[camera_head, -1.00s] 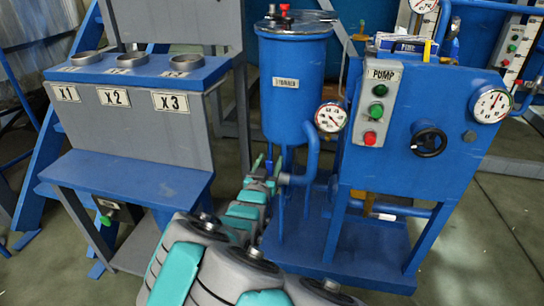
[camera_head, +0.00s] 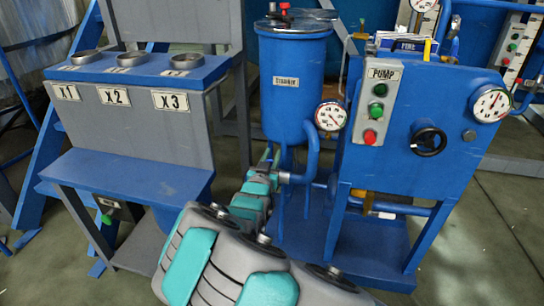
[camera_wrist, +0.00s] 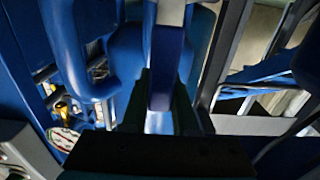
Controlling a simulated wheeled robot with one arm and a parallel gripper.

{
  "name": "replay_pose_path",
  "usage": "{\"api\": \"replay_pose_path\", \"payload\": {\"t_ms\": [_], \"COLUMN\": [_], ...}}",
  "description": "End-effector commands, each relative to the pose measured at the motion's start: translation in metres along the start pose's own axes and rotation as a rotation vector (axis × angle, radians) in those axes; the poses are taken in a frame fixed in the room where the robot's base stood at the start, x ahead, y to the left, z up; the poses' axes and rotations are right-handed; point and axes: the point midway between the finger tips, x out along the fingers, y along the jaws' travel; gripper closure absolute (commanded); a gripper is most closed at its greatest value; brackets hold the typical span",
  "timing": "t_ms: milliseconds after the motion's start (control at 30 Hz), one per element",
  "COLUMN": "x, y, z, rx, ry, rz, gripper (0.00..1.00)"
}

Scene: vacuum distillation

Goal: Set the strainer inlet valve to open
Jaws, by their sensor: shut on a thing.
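The blue strainer (camera_head: 292,90) is an upright labelled vessel in the middle of the head view. The inlet valve is low beside it, mostly hidden by my arm in the head view. My gripper (camera_head: 268,158) is under the vessel's left side, small and partly hidden by my own links. In the wrist view, a blue valve lever (camera_wrist: 166,68) stands between the two dark fingers of my gripper (camera_wrist: 163,95), which is shut on it. A pale pipe or fitting shows behind the lever. The valve's exact angle cannot be told.
A blue panel (camera_head: 455,130) with a handwheel, gauges and a PUMP button box (camera_head: 376,103) stands right of the strainer. A gauge (camera_head: 331,116) and pipe are close to my gripper. A grey-blue stand (camera_head: 130,125) marked X1 to X3 is at left. Floor is free at right.

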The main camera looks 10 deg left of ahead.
Motion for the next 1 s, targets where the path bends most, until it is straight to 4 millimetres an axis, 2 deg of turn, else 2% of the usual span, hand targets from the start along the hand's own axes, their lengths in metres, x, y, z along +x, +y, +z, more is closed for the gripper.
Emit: {"api": "replay_pose_path", "payload": {"t_ms": [33,167,1000], "x": [0.0000,-0.0001,-0.0001], "y": [-0.0001,-0.0001,-0.0002], "z": [0.0001,0.0001,0.0001], "rx": [0.000,0.000,0.000], "ry": [0.000,0.000,0.000], "rz": [0.000,0.000,0.000], "gripper": [0.86,1.00,1.00]}}
